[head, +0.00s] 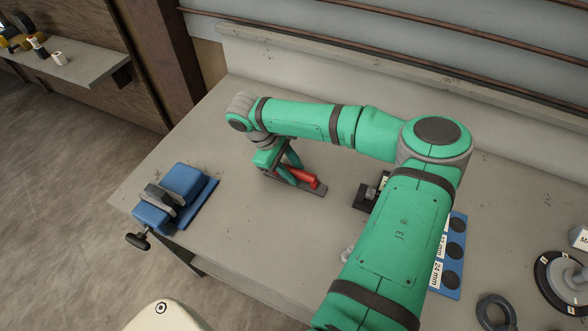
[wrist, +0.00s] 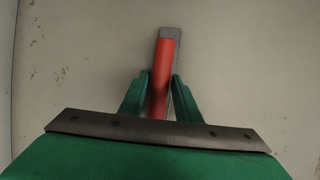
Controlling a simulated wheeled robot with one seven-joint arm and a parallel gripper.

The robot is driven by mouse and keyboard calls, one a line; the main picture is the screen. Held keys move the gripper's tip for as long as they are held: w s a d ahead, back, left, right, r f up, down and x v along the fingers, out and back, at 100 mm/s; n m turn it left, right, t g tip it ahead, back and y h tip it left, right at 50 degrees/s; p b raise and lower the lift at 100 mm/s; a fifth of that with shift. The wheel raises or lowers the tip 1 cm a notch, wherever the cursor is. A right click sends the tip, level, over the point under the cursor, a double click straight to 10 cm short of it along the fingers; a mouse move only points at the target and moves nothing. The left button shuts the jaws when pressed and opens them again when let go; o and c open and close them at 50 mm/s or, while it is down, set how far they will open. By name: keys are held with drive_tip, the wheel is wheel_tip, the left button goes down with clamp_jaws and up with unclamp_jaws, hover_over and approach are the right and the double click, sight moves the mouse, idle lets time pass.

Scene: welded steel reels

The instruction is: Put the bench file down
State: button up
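The bench file (head: 309,181) shows as a red round handle under the end of my arm. It also shows in the wrist view (wrist: 166,62); its other end is hidden behind my gripper. My gripper (head: 292,171) points down, with one finger on each side of the handle. In the wrist view the fingers (wrist: 161,80) lie close along the handle and appear shut on it.
The grey workbench (head: 235,215) has free room in front of and left of my gripper. A blue vise (head: 182,183) stands at the left edge. A dark block (head: 362,197) and a blue labelled board (head: 450,268) are to the right. Reels (head: 568,280) stand far right.

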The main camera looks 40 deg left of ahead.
drive_tip(key=shift+o, duration=0.5)
drive_tip(key=shift+r, duration=0.15)
drive_tip(key=v, duration=1.2)
drive_tip(key=shift+w, duration=0.1)
